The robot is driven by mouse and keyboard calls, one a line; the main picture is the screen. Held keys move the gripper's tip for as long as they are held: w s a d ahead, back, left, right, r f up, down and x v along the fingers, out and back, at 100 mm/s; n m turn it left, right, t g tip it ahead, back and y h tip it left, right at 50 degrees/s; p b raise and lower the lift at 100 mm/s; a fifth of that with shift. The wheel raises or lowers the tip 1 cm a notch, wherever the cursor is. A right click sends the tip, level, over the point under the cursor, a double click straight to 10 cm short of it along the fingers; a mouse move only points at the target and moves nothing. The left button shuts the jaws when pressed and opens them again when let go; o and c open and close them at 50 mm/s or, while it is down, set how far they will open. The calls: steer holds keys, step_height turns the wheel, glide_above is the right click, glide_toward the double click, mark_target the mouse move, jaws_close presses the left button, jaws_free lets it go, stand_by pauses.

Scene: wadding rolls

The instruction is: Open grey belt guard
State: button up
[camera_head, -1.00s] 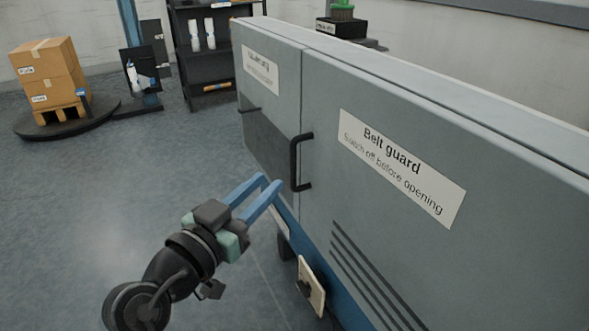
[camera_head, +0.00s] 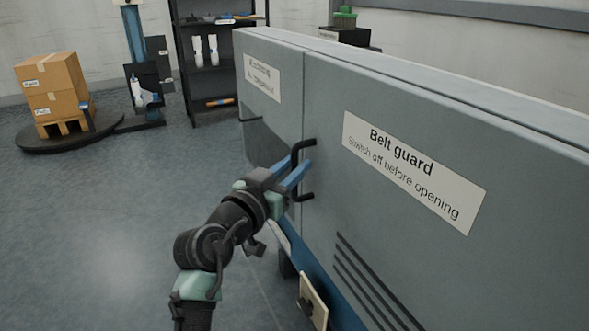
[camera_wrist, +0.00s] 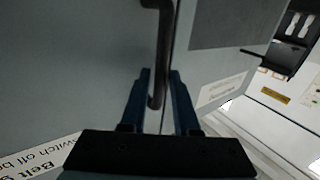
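The grey belt guard (camera_head: 330,205) is the right-hand door on the long grey machine. It is shut flush with the panel beside it. Its white label (camera_head: 415,172) reads "Belt guard, Switch off before opening". A black upright bar handle (camera_head: 296,152) sits at the door's left edge, and it also shows in the wrist view (camera_wrist: 163,50). My gripper (camera_head: 299,171) is at the handle with its blue fingers pointing at the door. In the wrist view the fingers (camera_wrist: 159,75) stand apart, one each side of the handle's lower part. I cannot tell whether they touch it.
A second panel with a white label (camera_head: 262,78) lies left of the door. A socket box (camera_head: 312,301) sits low on the machine. Boxes on a pallet (camera_head: 55,90) and a black shelf (camera_head: 190,60) stand farther back. The floor left of the machine is clear.

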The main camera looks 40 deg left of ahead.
steer(key=shift+w, duration=0.3)
jaws_close()
stand_by(1.3)
